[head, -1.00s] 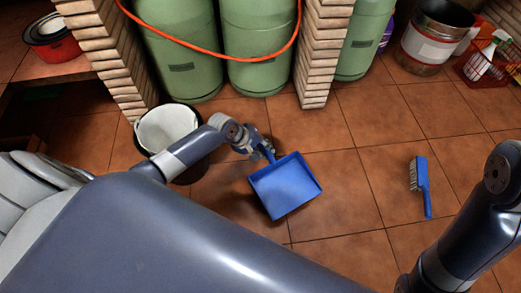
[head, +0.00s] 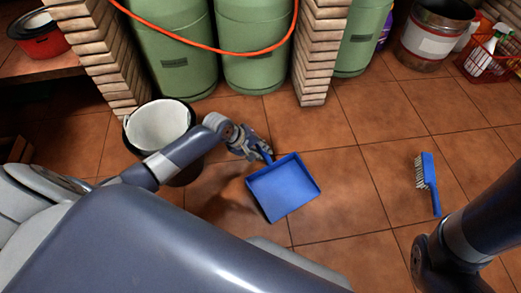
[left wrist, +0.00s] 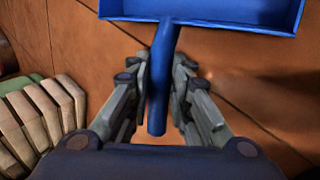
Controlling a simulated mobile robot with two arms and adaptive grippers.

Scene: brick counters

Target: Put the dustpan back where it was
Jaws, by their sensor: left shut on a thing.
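The blue dustpan (head: 284,187) is in the middle of the head view, over the tiled floor. My left gripper (head: 262,151) is shut on its handle. In the left wrist view the handle (left wrist: 160,85) runs between the two fingers of my left gripper (left wrist: 160,75), and the pan (left wrist: 210,12) extends past the top edge. A shadow lies on the floor by the pan; I cannot tell for sure how high it is held. My right arm shows at the lower right of the head view, but its gripper is out of frame.
A blue brush (head: 428,183) lies on the floor at the right. A bin with a white liner (head: 159,125) stands beside my left arm. Green gas cylinders (head: 255,45) and brick pillars (head: 318,50) line the back. A red basket (head: 485,60) is at the far right.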

